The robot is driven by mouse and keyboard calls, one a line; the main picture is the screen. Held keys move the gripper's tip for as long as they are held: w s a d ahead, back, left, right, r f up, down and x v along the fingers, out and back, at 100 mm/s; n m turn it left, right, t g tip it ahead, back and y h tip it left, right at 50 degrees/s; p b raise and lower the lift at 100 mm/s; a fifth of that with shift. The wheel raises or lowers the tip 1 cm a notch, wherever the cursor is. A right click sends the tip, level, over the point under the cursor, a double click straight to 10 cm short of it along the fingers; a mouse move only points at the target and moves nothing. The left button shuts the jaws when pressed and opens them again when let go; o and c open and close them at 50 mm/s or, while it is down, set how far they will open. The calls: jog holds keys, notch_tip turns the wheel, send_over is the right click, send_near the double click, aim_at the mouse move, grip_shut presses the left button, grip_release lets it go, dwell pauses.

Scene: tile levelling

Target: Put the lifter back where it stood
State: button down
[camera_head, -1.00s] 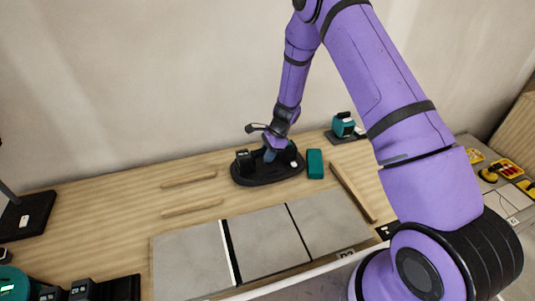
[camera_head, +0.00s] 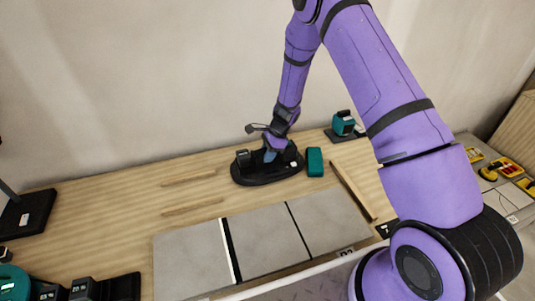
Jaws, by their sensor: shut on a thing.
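My gripper (camera_head: 270,150) is low over a black oval stand (camera_head: 266,179) at the back middle of the bench. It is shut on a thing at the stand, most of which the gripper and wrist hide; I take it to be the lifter. A small blue-grey part (camera_head: 270,156) shows below my wrist. Whether the held thing rests on the stand or hangs just above it, I cannot tell.
A teal block (camera_head: 315,162) stands just right of the stand. Farther right is a teal device on a dark base (camera_head: 344,127). Grey tiles (camera_head: 270,242) lie in front, with wooden strips (camera_head: 192,207) behind and beside them. Dark devices (camera_head: 85,289) sit at front left.

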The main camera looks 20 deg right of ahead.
jog(key=c, duration=0.8)
grip_release()
jog(key=shift+c, duration=0.2)
jog(key=v, duration=1.1)
jog(key=shift+a+r, duration=0.1)
jog(key=shift+r, duration=0.05)
jog(key=s+r+n+t+h, duration=0.1)
jog(key=s+r+n, duration=0.45)
jog(key=r, duration=0.75)
jog(key=s+r+n+t, duration=0.1)
jog(key=s+r+n, duration=0.2)
jog(key=s+r, duration=0.75)
jog(key=s+d+r+n+t+h, duration=0.1)
jog(key=s+r+n, duration=0.3)
jog(key=s, duration=0.6)
jog(key=s+d+r+n+t+h, duration=0.2)
jog(key=s+r+n, duration=0.3)
jog(key=s+r, duration=0.3)
jog(key=s, duration=0.3)
jog(key=shift+s+r+h, duration=0.25)
jog(key=shift+s+h, duration=0.05)
jog(key=shift+s, duration=0.05)
